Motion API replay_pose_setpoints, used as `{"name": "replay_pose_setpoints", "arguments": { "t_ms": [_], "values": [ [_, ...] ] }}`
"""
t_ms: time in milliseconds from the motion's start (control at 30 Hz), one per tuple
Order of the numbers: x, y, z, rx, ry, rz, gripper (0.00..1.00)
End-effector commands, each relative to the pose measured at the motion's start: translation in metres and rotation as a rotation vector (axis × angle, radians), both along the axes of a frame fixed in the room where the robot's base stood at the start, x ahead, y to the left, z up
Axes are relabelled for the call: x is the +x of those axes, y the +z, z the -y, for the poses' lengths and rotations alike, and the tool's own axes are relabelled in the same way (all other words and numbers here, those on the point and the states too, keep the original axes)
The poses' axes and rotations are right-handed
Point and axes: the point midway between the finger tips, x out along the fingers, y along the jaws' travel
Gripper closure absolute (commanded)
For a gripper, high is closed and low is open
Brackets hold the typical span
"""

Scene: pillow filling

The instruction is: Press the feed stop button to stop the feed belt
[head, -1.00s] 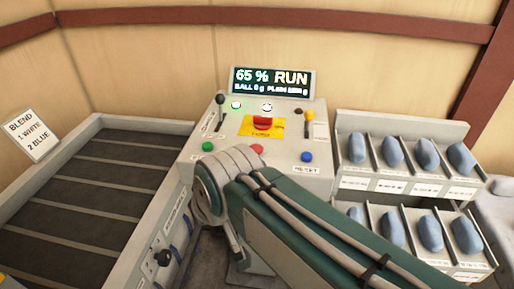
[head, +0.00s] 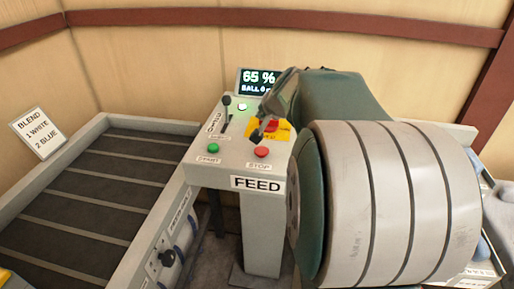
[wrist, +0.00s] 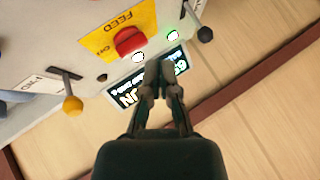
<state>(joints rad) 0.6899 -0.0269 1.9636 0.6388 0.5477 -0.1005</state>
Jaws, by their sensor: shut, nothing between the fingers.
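In the head view, the control panel (head: 236,165) has a red button (head: 262,152) above a STOP label, and a green button (head: 214,147) above a START label. A FEED plate (head: 257,184) is on the panel's front edge. My gripper (head: 257,136) is shut and empty, above the panel just behind the STOP button; contact cannot be told. A larger red control (head: 270,128) on a yellow plate is partly hidden behind it. In the wrist view, this red control (wrist: 129,40) lies up and left of my gripper (wrist: 159,68); the STOP button does not show.
The dark feed belt (head: 85,200) lies left of the panel. A black-knobbed lever (head: 226,102) and lit lamp (head: 241,106) are on the panel's left. The display (head: 258,80) reads 65 %. My arm hides the panel's right side and most of the pillow rack.

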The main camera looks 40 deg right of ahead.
Motion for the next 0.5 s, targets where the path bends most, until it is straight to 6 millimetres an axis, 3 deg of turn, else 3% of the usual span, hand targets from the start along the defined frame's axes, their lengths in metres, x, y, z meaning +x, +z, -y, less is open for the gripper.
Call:
{"name": "replay_pose_setpoints", "arguments": {
  "t_ms": [233,500],
  "values": [
    [0.0,-0.008,-0.001,0.002,0.002,-0.002,1.0],
    [0.0,-0.042,-0.001,0.003,0.001,-0.002,1.0]
  ]
}}
